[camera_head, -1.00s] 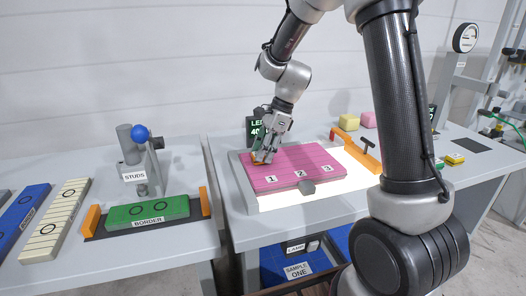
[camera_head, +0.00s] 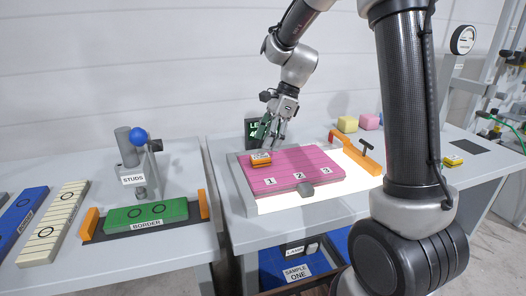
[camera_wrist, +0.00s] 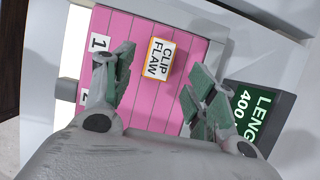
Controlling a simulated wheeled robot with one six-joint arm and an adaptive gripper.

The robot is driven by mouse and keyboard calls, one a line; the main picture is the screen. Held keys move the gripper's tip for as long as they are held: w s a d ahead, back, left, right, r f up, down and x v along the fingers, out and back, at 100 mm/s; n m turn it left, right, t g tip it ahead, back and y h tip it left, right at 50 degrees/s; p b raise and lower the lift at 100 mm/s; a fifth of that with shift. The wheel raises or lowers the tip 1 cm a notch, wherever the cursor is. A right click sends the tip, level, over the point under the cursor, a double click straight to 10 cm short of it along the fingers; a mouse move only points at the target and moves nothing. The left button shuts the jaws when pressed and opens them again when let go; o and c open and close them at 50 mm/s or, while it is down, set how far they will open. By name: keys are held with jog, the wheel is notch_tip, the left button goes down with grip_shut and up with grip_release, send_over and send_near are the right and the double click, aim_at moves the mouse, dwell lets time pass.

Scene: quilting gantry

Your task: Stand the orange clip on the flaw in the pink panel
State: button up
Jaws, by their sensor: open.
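The orange clip (camera_head: 260,158) stands on the pink panel (camera_head: 310,165) near its back left corner, in the strip behind the label 1. In the wrist view the clip (camera_wrist: 160,60) shows a white top reading CLIP FLAW, and the pink panel (camera_wrist: 150,110) lies around it. My gripper (camera_head: 271,138) is open and empty, above and behind the clip, apart from it. In the wrist view the open fingers of my gripper (camera_wrist: 160,85) stand on either side, with the clip beyond them. No flaw mark shows; the clip may cover it.
A grey block (camera_head: 305,189) sits at the panel's front edge. An orange bar with a dark handle (camera_head: 366,150) stands right of the panel. A green border piece (camera_head: 147,213) lies on the left table.

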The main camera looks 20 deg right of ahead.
jog(key=v, duration=0.7)
jog(key=s+d+r+n+t+h, duration=0.1)
jog(key=s+d+r+n, duration=0.1)
jog(key=s+n, duration=0.35)
jog(key=s+d+r+n+t+h, duration=0.1)
jog(key=s+d+r+n, duration=0.2)
jog(key=s, duration=0.6)
jog(key=s+d+f+n+t+h, duration=0.2)
jog(key=s+d+n, duration=0.2)
jog(key=s+n, duration=0.5)
jog(key=s, duration=0.3)
jog(key=shift+d+f, duration=0.2)
jog(key=shift+d, duration=0.15)
jog(key=shift+n, duration=0.25)
